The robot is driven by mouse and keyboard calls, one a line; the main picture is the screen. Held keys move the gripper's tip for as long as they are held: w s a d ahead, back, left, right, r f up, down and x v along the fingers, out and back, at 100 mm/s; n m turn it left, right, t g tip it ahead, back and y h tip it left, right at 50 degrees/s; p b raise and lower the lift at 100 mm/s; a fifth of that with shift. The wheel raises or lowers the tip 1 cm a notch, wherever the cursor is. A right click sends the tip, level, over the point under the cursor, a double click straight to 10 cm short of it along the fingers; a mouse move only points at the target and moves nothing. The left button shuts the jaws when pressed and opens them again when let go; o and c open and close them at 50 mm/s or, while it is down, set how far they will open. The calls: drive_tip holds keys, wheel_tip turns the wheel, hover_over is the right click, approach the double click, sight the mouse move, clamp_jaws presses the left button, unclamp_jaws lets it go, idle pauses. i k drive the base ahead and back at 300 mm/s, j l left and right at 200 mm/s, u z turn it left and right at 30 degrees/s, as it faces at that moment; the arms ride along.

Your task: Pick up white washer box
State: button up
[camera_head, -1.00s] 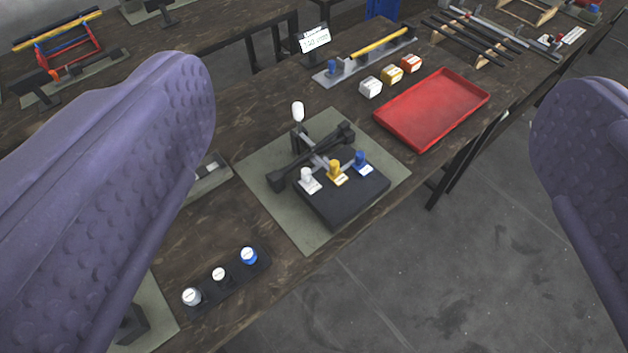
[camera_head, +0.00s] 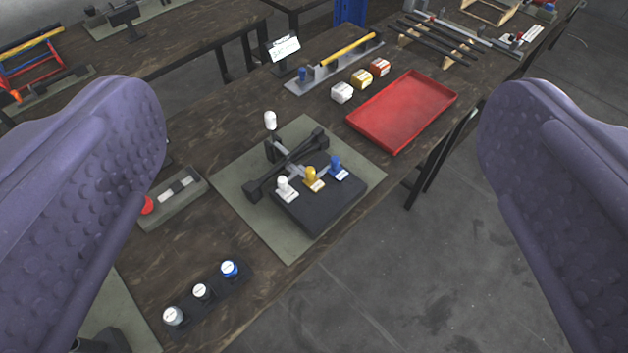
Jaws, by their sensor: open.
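The white washer box (camera_head: 342,92) is a small white block on the dark workbench, at the left end of a short row with a yellow box (camera_head: 361,79) and a red box (camera_head: 379,67). The fingers are much nearer the camera than the boxes, and none of the boxes is touched. The white box is fully in view between them.
A red tray (camera_head: 403,112) lies beside the boxes. A rivet press (camera_head: 290,165) with white, yellow and blue pegs stands on a grey-green mat (camera_head: 243,212) in front. A rail with a yellow bar (camera_head: 335,65) lies behind the boxes. The bench's right edge drops to open floor.

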sight(340, 93)
drive_tip(key=i+l, duration=0.8)
